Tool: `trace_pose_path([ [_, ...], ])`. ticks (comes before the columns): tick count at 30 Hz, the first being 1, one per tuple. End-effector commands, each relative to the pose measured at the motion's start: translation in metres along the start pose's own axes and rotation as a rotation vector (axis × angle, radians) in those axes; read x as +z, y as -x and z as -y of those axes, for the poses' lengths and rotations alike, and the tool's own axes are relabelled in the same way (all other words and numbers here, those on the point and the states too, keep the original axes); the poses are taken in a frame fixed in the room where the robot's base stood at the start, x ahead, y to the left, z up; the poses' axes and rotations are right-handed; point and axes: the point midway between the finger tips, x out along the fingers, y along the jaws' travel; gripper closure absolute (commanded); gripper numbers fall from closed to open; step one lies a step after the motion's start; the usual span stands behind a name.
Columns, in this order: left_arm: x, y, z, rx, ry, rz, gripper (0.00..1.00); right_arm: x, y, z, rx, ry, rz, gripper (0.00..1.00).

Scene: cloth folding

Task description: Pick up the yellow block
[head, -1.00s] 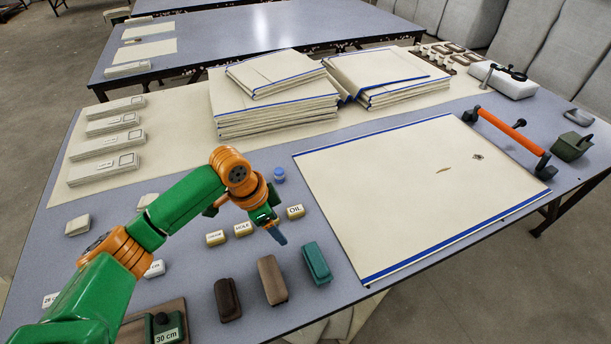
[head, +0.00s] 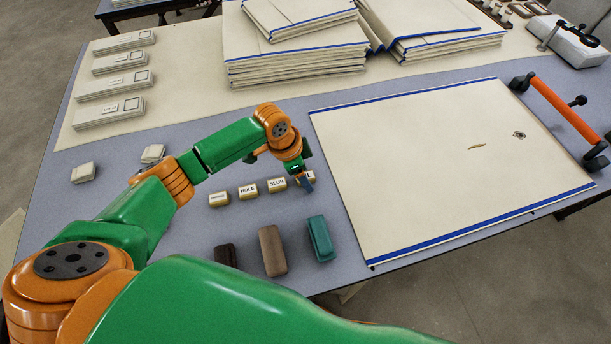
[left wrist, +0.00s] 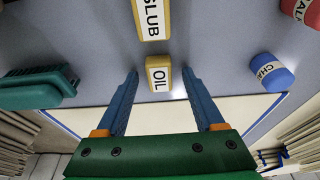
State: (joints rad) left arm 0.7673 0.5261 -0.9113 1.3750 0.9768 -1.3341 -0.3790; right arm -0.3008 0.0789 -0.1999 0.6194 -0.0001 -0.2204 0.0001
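A row of small yellow blocks with white labels lies on the table. In the head view the SLUB block (head: 277,186), HOLE block (head: 248,192) and a block with an unreadable label (head: 218,199) are clear. The OIL block (head: 310,176) is partly hidden by my left gripper (head: 307,184). In the left wrist view, the OIL block (left wrist: 158,79) sits between the open blue fingers of my left gripper (left wrist: 160,73), with gaps on both sides. The SLUB block (left wrist: 152,18) lies just beyond it. My right gripper is not in view.
Brown (head: 272,250) and teal (head: 320,238) brushes lie near the front edge. A blue chalk piece (left wrist: 272,72) lies right of the fingers in the wrist view. A cream cloth panel (head: 440,180) covers the table's right; stacked cloth (head: 295,65) stands behind.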

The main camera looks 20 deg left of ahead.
Motion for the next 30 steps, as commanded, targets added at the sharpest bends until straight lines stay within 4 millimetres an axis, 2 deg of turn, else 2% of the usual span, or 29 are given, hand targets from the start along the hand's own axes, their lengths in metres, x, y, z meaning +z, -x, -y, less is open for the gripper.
trace_pose_path([
  [1,0.0,0.0,0.0,0.0,0.0,0.0,0.46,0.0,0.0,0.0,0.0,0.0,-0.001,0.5],
  [7,0.0,0.0,0.0,0.0,0.001,0.0,1.0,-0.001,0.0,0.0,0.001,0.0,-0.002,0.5],
  [17,-0.001,0.003,0.0,0.0,0.001,0.0,1.0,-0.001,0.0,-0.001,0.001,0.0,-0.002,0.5],
  [20,-0.004,0.013,0.001,-0.001,0.0,-0.001,1.0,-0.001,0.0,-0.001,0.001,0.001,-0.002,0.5],
  [23,-0.011,0.034,-0.001,-0.001,-0.002,-0.004,1.0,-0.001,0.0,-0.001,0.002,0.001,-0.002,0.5],
  [27,-0.023,0.072,-0.034,-0.001,-0.007,-0.005,1.0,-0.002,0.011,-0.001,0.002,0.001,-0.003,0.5],
  [30,-0.03,0.094,-0.06,0.001,-0.008,-0.003,1.0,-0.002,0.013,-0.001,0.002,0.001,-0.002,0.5],
])
